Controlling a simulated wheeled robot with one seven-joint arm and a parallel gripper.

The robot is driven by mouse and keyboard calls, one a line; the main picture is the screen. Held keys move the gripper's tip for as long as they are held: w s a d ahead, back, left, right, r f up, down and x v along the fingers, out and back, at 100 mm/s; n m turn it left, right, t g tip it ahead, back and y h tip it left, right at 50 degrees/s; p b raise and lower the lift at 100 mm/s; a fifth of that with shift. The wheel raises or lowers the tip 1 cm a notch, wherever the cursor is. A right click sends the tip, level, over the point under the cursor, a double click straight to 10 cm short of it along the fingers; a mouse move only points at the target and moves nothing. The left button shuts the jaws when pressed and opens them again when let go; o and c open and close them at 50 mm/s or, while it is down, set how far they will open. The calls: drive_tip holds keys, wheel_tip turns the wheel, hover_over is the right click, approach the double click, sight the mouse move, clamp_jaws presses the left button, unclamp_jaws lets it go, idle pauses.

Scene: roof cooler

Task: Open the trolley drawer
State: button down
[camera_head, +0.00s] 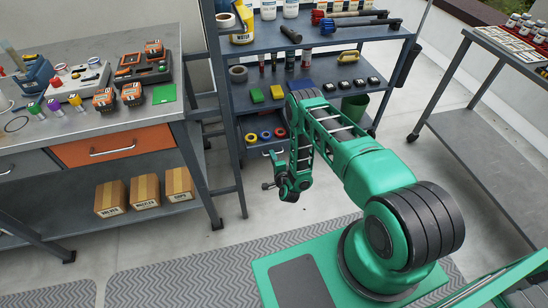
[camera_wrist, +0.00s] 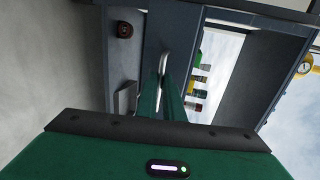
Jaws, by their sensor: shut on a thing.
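The trolley (camera_head: 320,45) is a dark blue-grey shelf unit at the centre back in the head view. In the wrist view, the dark drawer front (camera_wrist: 175,28) carries a silver bar handle (camera_wrist: 164,60). My gripper (camera_wrist: 168,85) has its green fingers shut on this handle, at its near part. In the head view, my arm hangs down before the trolley and the fingertips cannot be made out.
A workbench (camera_head: 110,42) with tools and an orange drawer (camera_head: 95,146) stands at the left, with cardboard boxes (camera_head: 145,192) on its lower shelf. Another table (camera_head: 500,140) stands at the right. The floor (camera_head: 175,235) before the trolley is clear.

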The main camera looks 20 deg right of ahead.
drive_tip(key=c, duration=1.9)
unclamp_jaws()
drive_tip(key=shift+s+f, duration=0.1)
drive_tip(key=shift+f, duration=0.05)
drive_tip(key=shift+d, duration=0.25)
drive_tip(key=v, duration=1)
drive_tip(key=shift+s, duration=0.3)
drive_tip(key=shift+a, duration=0.1)
